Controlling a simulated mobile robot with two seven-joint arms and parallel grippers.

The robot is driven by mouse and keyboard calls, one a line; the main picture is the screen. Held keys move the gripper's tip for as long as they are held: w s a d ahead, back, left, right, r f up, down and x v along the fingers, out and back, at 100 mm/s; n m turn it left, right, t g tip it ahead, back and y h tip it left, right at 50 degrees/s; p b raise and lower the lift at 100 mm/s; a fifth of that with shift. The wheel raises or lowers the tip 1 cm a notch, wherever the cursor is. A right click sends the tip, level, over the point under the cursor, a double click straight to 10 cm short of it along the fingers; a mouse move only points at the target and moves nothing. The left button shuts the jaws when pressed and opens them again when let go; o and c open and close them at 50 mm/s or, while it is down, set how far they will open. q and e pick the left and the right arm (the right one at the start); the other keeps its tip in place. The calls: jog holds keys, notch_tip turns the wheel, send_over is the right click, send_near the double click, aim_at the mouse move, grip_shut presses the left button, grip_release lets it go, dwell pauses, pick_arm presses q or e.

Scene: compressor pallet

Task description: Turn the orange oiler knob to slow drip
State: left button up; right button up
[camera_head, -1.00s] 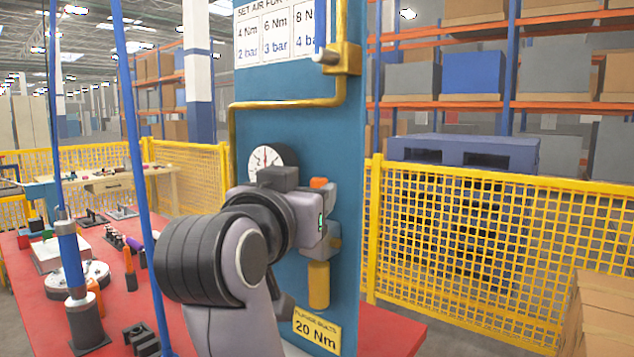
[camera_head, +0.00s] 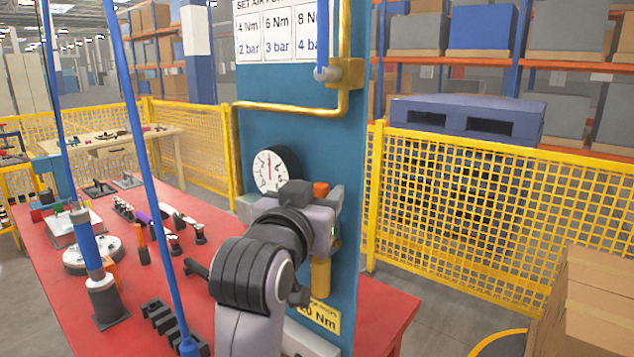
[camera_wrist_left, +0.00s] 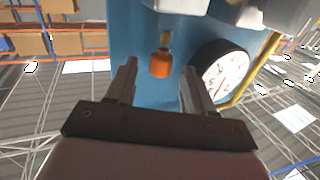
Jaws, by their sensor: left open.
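The orange oiler knob (camera_head: 321,189) shows on the blue panel (camera_head: 300,135), right of the round gauge (camera_head: 270,171). My left gripper (camera_head: 322,220) is just below and in front of it in the head view, its fingertips hard to make out there. In the left wrist view the orange knob (camera_wrist_left: 161,64) with a brass stem lies between the two fingers of the left gripper (camera_wrist_left: 158,70). The fingers are spread, with a gap on both sides of the knob. The right gripper does not show.
A yellow pipe (camera_head: 290,108) runs across the panel above the gauge. A yellow cylinder (camera_head: 320,278) hangs below the gripper. The red table (camera_head: 75,295) holds several tools at left. A yellow mesh fence (camera_head: 450,205) and cardboard boxes (camera_head: 585,300) stand right.

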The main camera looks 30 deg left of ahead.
pick_arm(q)
jog(key=shift+w+a, duration=0.2)
jog(key=shift+w, duration=0.25)
grip_shut()
jog(key=shift+a+m+h, duration=0.1)
jog(key=shift+m+h, duration=0.3)
jog(key=shift+h, duration=0.2)
jog(key=m+h, duration=0.2)
jog(key=h, duration=0.1)
jog(key=m+h, duration=0.1)
jog(key=shift+a+t+h, duration=0.3)
jog(key=shift+a+t, duration=0.05)
jog(key=shift+t, duration=0.05)
jog(key=shift+a+f+m+g+h, duration=0.15)
jog(key=shift+m+g+h, duration=0.1)
jog(key=shift+m+h, duration=0.85)
jog(key=shift+a+r+m+g+h, duration=0.1)
jog(key=shift+m+g+h, duration=0.35)
jog(key=shift+h, duration=1.05)
jog(key=shift+m+h, duration=0.35)
jog(key=shift+h, duration=0.15)
